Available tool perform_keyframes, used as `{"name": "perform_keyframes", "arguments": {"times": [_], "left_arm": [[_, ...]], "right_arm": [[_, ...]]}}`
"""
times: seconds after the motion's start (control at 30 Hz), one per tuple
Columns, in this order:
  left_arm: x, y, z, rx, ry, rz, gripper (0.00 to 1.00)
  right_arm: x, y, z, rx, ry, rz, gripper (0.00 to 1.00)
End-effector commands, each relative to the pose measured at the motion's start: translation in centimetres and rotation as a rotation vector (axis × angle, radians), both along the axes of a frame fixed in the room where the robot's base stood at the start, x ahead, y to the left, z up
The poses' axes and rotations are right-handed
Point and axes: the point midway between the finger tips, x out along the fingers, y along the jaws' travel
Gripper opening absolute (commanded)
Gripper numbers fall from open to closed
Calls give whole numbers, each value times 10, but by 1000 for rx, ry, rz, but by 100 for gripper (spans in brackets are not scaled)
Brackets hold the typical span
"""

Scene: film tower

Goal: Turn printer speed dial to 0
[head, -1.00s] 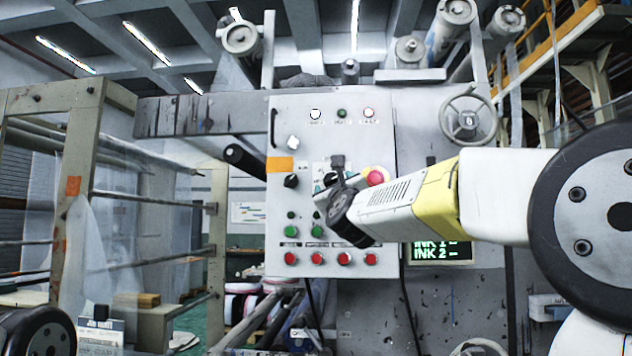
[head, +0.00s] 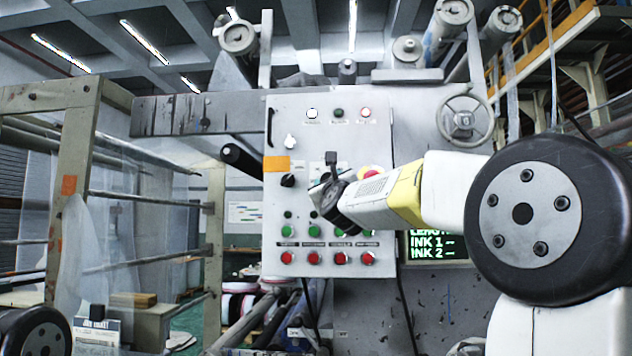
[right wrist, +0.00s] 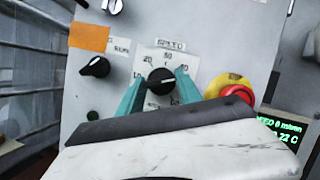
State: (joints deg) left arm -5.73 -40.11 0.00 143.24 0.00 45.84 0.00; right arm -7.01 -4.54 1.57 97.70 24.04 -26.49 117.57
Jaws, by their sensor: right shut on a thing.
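The black speed dial (right wrist: 160,81) sits on a white scale plate marked SPEED on the grey control panel (head: 285,220). In the right wrist view its white pointer line lies roughly toward the right side of the scale; the exact value is too small to tell. My right gripper (right wrist: 161,84) has its teal fingers on either side of the dial, shut on it. In the head view my right gripper (head: 326,188) covers the dial. My left gripper is out of view.
A red emergency button on a yellow base (right wrist: 237,93) is close to the right finger. Another black knob (right wrist: 95,67) is left of the dial. Green buttons (head: 288,231) and red buttons (head: 287,258) line the panel below. A green-lettered display (head: 437,246) is at the right.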

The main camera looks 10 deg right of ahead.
Motion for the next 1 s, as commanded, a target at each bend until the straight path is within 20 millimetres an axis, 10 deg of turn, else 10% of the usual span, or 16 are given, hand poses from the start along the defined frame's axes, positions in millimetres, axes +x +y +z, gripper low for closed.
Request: {"name": "perform_keyframes", "arguments": {"times": [1.0], "left_arm": [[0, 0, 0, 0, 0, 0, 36]], "right_arm": [[-1, 1, 3, -589, 167, 5, 1]]}}
